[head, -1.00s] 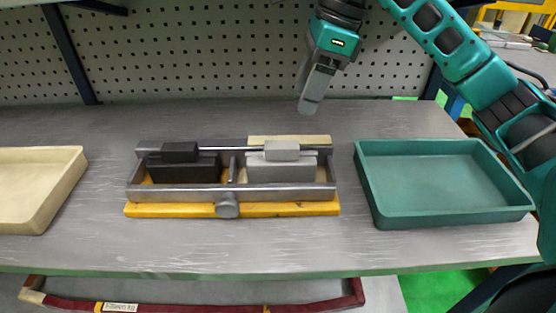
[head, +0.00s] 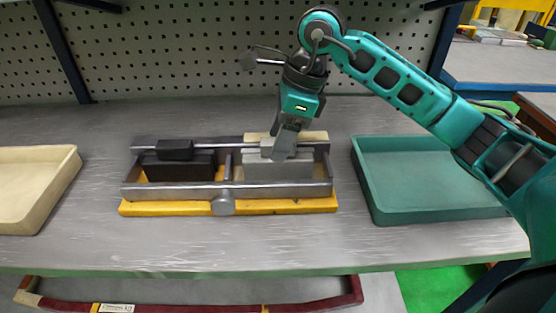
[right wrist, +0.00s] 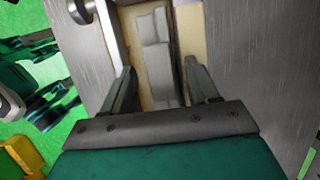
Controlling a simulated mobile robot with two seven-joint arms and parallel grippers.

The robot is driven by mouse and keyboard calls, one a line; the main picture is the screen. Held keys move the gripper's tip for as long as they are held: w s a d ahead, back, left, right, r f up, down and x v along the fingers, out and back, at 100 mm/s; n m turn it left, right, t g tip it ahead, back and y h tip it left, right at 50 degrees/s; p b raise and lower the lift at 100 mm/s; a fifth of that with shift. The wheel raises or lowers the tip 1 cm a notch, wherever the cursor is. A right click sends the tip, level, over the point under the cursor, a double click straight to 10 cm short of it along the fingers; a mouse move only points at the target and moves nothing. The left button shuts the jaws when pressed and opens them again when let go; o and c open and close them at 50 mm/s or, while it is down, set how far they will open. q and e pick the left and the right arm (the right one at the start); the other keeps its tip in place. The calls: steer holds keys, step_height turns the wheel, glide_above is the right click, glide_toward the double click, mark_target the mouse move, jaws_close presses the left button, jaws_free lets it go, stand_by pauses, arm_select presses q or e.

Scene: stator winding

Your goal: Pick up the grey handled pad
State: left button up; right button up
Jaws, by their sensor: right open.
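The grey handled pad (head: 262,172) sits in the right compartment of a metal-walled fixture (head: 130,190) on a yellow base. My right gripper (head: 284,150) is over the pad, its fingers pointing down and hiding part of the pad's handle. In the right wrist view the open right gripper (right wrist: 160,88) has one finger on each side of the grey pad (right wrist: 158,62), with nothing clamped. I cannot tell whether the fingers touch it. My left gripper is not in view.
A black handled pad (head: 180,165) sits in the fixture's left compartment. A teal tray (head: 372,208) stands to the right, and a cream tray (head: 62,185) to the left. A perforated panel (head: 180,50) is behind. The table front is clear.

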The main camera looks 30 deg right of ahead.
jaws_close()
stand_by(0.4)
steer(key=shift+r, duration=0.1)
stand_by(0.8)
